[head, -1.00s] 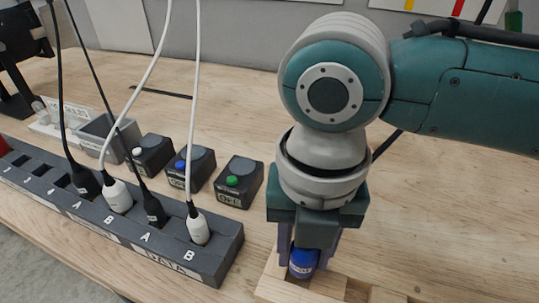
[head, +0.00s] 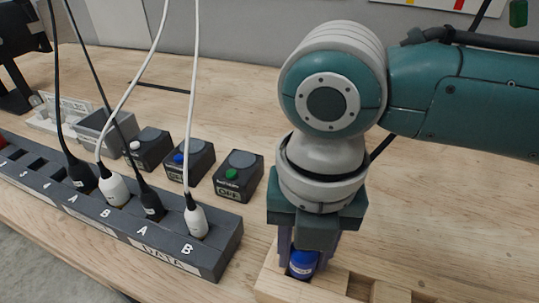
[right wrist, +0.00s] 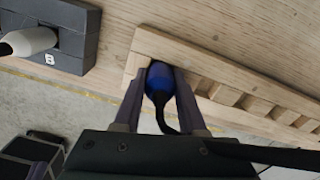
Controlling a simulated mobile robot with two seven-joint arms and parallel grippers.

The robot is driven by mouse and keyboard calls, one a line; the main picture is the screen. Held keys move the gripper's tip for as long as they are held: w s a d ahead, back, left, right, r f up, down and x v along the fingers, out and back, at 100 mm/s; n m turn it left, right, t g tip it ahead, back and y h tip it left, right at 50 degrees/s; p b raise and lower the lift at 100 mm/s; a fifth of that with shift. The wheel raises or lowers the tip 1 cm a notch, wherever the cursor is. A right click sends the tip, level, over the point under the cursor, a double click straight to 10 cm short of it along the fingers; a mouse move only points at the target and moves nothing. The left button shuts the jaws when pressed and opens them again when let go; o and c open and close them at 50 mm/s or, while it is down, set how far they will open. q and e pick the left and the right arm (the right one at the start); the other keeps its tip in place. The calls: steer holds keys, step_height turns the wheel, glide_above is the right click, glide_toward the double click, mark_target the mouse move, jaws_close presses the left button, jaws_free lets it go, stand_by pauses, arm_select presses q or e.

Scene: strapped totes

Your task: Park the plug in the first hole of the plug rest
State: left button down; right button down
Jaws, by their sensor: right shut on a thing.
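The blue plug (head: 303,264) is held upright between the fingers of my right gripper (head: 304,270). The right gripper is shut on it. The wooden plug rest (head: 272,285) lies under the plug, with its row of square holes running to the right. In the right wrist view the plug (right wrist: 159,80) is at the end hole of the plug rest (right wrist: 225,74), with its lower end hidden. I cannot tell how deep it sits. A dark cord curves from the plug. My left gripper is not in view.
A dark socket strip (head: 215,262) with several black and white plugs and cords stands to the left. Switch boxes, one marked OFF (head: 238,176), and a grey bin (head: 103,130) stand behind it. The table right of my arm is mostly clear.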

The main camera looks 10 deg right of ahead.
steer(key=shift+c, duration=2)
jaws_free()
